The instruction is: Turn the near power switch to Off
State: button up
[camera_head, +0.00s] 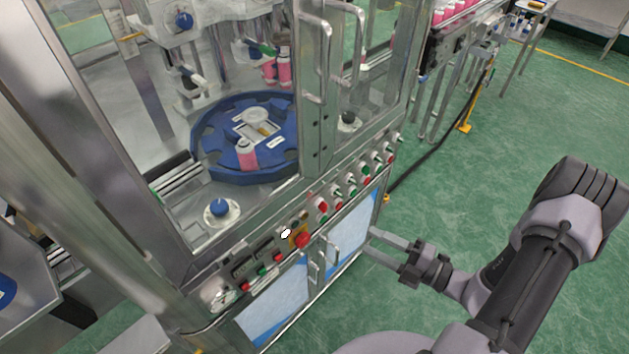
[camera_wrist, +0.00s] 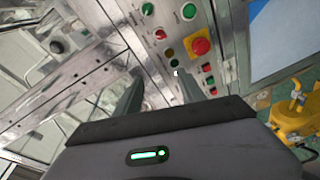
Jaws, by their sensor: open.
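A small white switch knob (camera_head: 286,232) sits on the machine's front control panel, left of a red emergency button on a yellow plate. I take it for the near power switch; its labels are too small to read. A small white piece (camera_wrist: 178,72), probably the same knob, shows by the right fingertip in the wrist view. My gripper (camera_head: 368,241) is open and empty, in front of the panel's lower right part and apart from it. In the wrist view the two fingers of my gripper (camera_wrist: 158,76) point toward the panel.
The red emergency button (camera_head: 302,240) sticks out close to the white knob. Several green and red buttons line the panel. Metal door handles (camera_head: 332,250) project below it. Glass doors enclose a blue turntable (camera_head: 215,160). Green floor (camera_head: 480,190) to the right is clear.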

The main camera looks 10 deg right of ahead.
aim_at(326, 209)
jog(key=w+a+f+m+t+b, duration=0.1)
jog(key=w+a, duration=0.2)
jog(key=w, duration=0.1)
jog(key=w+a+f+m+t+h+b, duration=0.1)
jog(key=w+a+m, duration=0.1)
jog(key=w, duration=0.3)
jog(key=w+a+f+m+h+b, duration=0.1)
jog(key=w+a+m, duration=0.1)
jog(key=w+a, duration=0.1)
jog(key=shift+w+a+f+t, duration=0.1)
jog(key=shift+w+a+t, duration=0.1)
jog(key=shift+w, duration=0.25)
jog(key=shift+w+a+f+t, duration=0.1)
jog(key=shift+w+a+t, duration=0.1)
jog(key=shift+w, duration=0.25)
grip_shut()
